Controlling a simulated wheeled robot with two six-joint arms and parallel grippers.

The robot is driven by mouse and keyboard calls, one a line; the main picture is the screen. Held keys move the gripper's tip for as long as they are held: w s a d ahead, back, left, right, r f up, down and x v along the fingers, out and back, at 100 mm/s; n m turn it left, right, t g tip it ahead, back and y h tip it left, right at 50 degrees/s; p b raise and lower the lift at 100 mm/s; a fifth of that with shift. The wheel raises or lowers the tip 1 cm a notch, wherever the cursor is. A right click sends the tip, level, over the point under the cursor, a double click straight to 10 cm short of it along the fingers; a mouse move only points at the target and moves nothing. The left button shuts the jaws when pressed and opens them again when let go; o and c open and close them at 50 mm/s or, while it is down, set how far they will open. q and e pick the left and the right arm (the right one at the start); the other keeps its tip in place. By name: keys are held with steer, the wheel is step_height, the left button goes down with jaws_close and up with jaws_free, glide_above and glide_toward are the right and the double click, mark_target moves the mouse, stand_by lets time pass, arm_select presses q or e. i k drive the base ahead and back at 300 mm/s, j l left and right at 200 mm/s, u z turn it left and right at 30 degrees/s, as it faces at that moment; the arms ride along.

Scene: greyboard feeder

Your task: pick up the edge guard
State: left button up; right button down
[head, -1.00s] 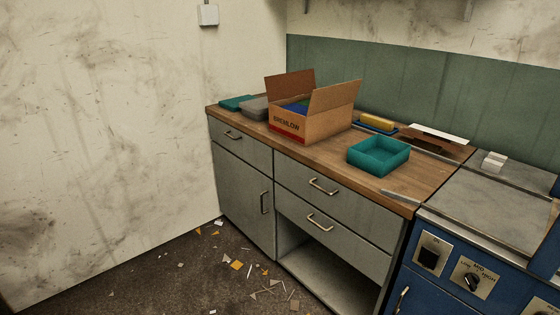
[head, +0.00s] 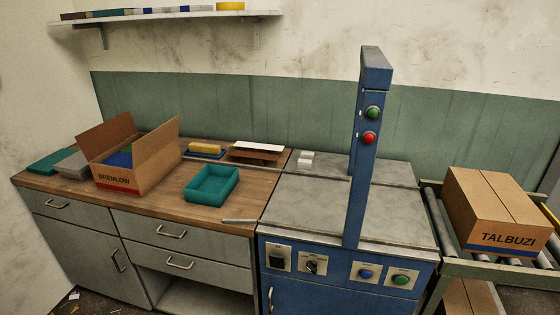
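I cannot tell for certain which thing is the edge guard. A thin pale grey strip (head: 240,221) lies near the front right edge of the wooden counter. A small group of whitish pieces (head: 306,158) stands at the back of the grey machine top. Both are too small to make out in detail. Neither of my grippers is in the head view.
The counter (head: 262,190) holds an open BREMLOW carton (head: 130,178), a teal tray (head: 212,185) and a yellow-topped item (head: 205,149). A blue machine post (head: 362,190) rises right of it. A closed TALBUZI carton (head: 495,212) sits on a roller conveyor (head: 430,200).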

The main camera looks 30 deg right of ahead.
mark_target(306, 163)
steer(key=z, duration=1.15)
